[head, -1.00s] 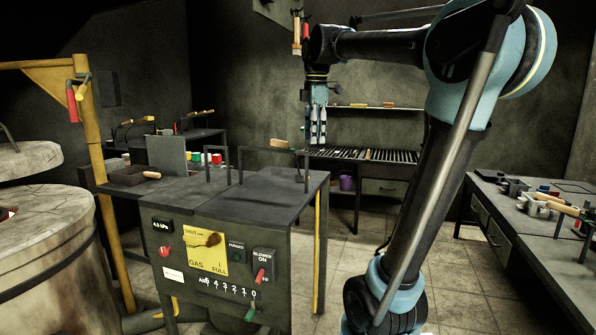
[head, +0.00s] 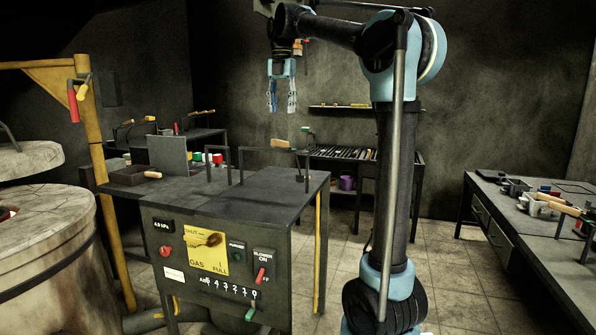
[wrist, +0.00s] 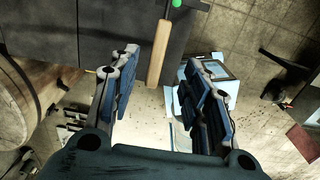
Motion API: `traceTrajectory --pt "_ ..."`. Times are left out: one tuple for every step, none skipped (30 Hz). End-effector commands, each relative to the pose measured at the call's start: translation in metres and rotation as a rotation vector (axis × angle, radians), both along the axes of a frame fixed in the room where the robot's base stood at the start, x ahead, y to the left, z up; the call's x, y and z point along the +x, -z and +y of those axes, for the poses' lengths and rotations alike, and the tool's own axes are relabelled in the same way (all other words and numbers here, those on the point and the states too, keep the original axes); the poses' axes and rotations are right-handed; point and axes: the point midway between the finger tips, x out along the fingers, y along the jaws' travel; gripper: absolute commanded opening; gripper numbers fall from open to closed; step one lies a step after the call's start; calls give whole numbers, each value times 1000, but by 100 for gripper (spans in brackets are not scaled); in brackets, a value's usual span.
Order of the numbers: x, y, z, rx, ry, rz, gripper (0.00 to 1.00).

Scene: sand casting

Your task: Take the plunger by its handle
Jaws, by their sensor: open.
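A tan wooden handle (head: 280,143) shows at the right back of the dark table, by the wire racks. It also shows in the wrist view (wrist: 159,50), reaching past the table edge. A green knob (head: 306,129) sits just right of it, and is cut by the top of the wrist view (wrist: 177,3). I cannot tell for sure which of the two belongs to the plunger; no plunger head is clear. My gripper (head: 282,108) is open, empty and pointing down. In the head view it appears above the tan handle, apart from it; in the wrist view the handle shows between the fingers.
A furnace (head: 45,245) stands at left. A grated bench (head: 340,155) is behind, a workbench (head: 530,240) at right.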

Motion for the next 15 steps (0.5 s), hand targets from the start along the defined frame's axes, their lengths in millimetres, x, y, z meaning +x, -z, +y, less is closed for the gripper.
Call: traceTrajectory --pt "0 9 0 0 1 0 43" --pt "0 14 -1 0 1 0 43" --pt "0 21 -1 0 2 0 43" --pt "0 26 -1 0 2 0 43" --pt "0 31 -1 0 2 0 43" --pt "-1 38 -1 0 2 0 43" --pt "0 42 -1 0 2 0 43" --pt "0 47 -1 0 2 0 43" --pt "0 54 -1 0 2 0 43" --pt "0 59 -1 0 3 0 43" --pt "0 63 -1 0 3 0 43" --pt "0 68 -1 0 3 0 43" --pt "0 71 -1 0 3 0 43" --pt "0 75 -1 0 3 0 43" --pt "0 78 -1 0 3 0 43"
